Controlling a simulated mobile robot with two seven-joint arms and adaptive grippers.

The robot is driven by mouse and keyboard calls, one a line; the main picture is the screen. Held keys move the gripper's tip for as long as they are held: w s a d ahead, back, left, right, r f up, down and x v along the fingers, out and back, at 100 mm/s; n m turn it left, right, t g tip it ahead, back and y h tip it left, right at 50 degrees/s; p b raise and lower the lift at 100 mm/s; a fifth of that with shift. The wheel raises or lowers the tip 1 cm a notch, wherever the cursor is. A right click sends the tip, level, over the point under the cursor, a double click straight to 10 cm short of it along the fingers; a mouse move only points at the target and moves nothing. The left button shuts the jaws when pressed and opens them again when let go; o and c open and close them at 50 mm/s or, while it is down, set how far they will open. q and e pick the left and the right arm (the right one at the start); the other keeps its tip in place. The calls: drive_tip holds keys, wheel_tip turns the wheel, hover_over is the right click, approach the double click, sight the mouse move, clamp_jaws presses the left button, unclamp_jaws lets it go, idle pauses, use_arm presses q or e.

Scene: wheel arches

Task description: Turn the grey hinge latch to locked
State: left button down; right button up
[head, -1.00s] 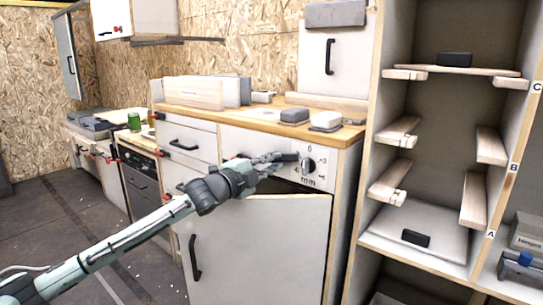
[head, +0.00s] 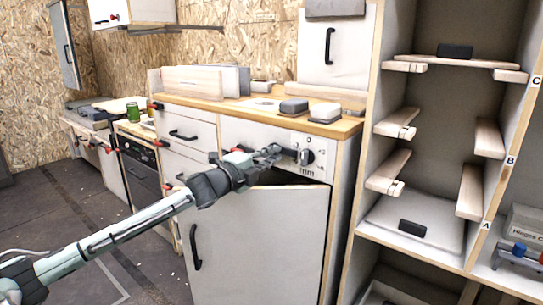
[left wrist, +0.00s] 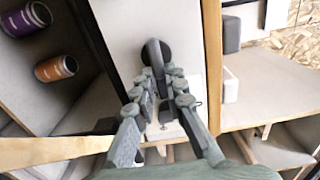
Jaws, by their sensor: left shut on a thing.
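The grey latch (head: 307,157) is a dark rotary knob on the white panel at the upper right of the cabinet front. Printed marks stand around it, with a 0 above. My left gripper (head: 292,154) reaches it from the left, its fingers pointing right. In the left wrist view the latch (left wrist: 154,50) shows a dark round base and a grey grip, with the fingers of my left gripper (left wrist: 160,78) closed around the grip. The fingers hide part of the grip, so its exact angle is hard to tell. My right gripper is not in view.
The white cabinet door (head: 265,240) below the panel stands slightly ajar under my left arm. The wooden worktop (head: 225,110) above carries grey and white blocks. An open shelf unit (head: 368,130) stands close at the right.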

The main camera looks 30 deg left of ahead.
use_arm(q)
drive_tip(key=c, duration=1.6)
unclamp_jaws()
drive_tip(key=shift+o, duration=0.2)
drive_tip(key=s, duration=1.2)
drive_tip(key=shift+a, duration=0.4)
